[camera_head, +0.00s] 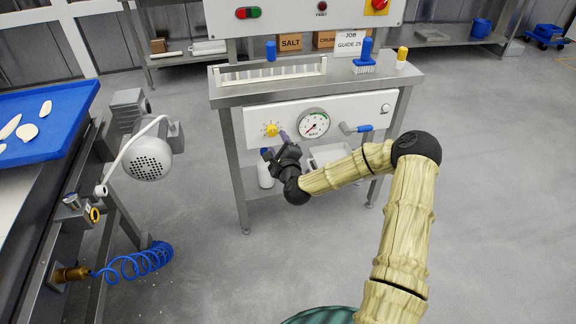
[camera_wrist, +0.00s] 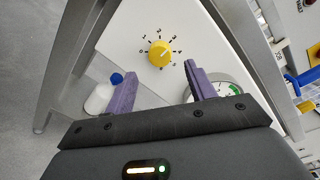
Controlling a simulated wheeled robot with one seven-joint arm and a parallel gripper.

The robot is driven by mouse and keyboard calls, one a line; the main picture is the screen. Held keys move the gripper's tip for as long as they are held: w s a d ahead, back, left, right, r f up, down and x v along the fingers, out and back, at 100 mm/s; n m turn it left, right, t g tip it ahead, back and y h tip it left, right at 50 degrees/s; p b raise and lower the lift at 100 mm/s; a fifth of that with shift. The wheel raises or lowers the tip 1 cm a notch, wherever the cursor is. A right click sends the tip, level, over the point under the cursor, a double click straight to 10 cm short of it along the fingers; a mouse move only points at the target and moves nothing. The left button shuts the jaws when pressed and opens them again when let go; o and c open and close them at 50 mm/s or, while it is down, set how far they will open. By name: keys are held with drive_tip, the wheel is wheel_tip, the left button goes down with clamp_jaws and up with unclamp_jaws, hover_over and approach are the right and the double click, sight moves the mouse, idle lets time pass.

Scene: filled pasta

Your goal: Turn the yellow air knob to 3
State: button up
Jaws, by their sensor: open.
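The yellow air knob (camera_head: 271,129) sits at the left of the white panel (camera_head: 350,111) on the steel stand, left of a round gauge (camera_head: 314,124). In the wrist view the knob (camera_wrist: 160,53) is ringed by small black numerals and ticks. I cannot tell surely which numeral it points to. My gripper (camera_head: 277,141) is in front of the panel near the knob. In the wrist view its two purple fingers (camera_wrist: 161,78) are apart and empty, with the knob showing beyond and between their tips. They appear clear of it.
A blue-handled valve lever (camera_head: 356,129) is right of the gauge. A white bottle with a blue cap (camera_wrist: 98,97) is below the panel. Open floor (camera_head: 490,180) lies right.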

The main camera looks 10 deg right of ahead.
drive_tip(key=s+p, duration=0.2)
drive_tip(key=s, duration=1)
drive_tip(key=shift+d+r, duration=0.2)
drive_tip(key=shift+d, duration=0.05)
